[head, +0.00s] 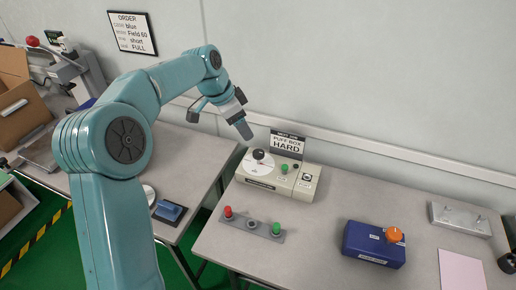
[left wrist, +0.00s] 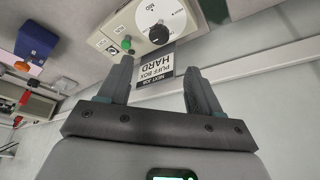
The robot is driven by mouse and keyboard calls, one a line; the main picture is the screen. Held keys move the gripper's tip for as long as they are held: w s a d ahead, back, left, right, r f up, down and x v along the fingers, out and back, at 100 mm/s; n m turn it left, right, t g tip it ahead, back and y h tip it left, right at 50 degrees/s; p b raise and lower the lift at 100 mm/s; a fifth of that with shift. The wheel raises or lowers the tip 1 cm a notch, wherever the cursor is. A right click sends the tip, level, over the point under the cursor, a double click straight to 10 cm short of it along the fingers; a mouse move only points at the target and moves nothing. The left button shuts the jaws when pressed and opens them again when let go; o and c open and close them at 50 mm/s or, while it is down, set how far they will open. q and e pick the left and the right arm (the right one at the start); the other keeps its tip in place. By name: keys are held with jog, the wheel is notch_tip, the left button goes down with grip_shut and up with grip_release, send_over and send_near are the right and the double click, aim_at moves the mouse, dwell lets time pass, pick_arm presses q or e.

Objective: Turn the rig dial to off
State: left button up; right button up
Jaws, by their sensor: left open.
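A beige box (head: 293,181) stands at the back left of the right-hand table. Its round white dial (head: 259,162) carries a black knob (head: 258,154); in the left wrist view the dial (left wrist: 148,17) and knob (left wrist: 159,33) lie near the top edge. I cannot read the dial's setting for sure. My left gripper (head: 219,124) is open and empty, above and behind the box near the wall. In the left wrist view its fingers (left wrist: 159,68) stand apart, with a sign between them and the knob beyond. My right gripper is not in view.
A sign reading PUFF BOX HARD (head: 287,145) stands behind the box. A green button (head: 284,169) is beside the dial. A strip with red and green buttons (head: 252,224) lies in front. A blue box with an orange knob (head: 374,243) stands right, with clear tabletop between.

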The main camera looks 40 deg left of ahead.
aim_at(258, 152)
pick_arm(q)
jog(key=x, duration=1.1)
jog(key=shift+s+d+f, duration=0.1)
jog(key=shift+d+f, duration=0.05)
jog(key=shift+f, duration=0.25)
jog(key=c, duration=1)
